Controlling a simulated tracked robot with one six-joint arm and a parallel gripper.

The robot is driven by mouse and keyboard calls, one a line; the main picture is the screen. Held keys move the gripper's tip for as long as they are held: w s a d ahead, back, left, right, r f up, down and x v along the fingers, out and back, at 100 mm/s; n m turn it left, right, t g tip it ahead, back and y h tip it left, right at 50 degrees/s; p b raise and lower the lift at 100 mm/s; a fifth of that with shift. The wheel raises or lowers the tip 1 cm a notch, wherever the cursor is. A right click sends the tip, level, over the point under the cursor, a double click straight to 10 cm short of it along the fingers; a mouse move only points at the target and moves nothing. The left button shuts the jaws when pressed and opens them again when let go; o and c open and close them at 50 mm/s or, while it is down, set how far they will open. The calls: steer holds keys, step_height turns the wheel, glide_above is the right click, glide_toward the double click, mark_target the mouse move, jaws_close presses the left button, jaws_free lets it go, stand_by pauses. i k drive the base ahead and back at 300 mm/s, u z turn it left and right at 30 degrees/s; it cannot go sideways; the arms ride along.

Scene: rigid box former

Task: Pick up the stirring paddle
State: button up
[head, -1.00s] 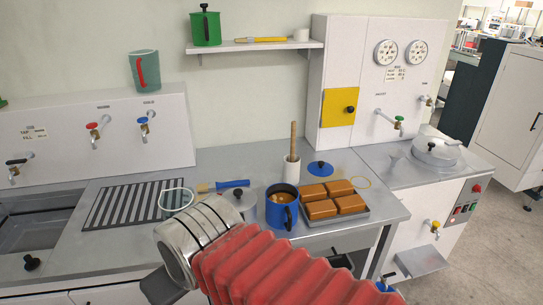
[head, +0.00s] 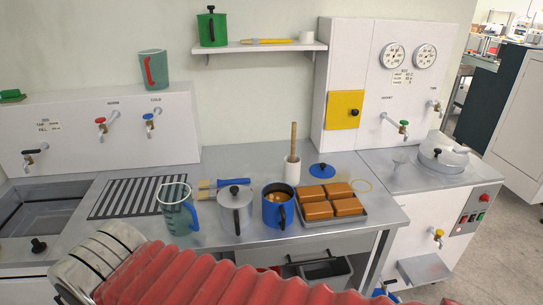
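What looks like the stirring paddle is a wooden stick (head: 294,141) standing upright in a white cylindrical holder (head: 292,172) on the steel counter. Its lower end is hidden inside the holder. My arm, with red bellows and a silver wrist section, crosses the bottom left of the head view, well apart from the paddle. My gripper itself is not in view.
Near the holder are a blue pot (head: 278,207), a lidded grey pot (head: 236,212), a clear jug (head: 177,210), a brush (head: 224,183), a blue lid (head: 322,170) and a tray of brown blocks (head: 363,215). A shelf (head: 255,47) hangs above.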

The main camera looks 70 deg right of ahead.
mark_target(294, 124)
steer(key=u, duration=1.2)
steer(key=k, duration=1.4)
steer(key=z, duration=1.5)
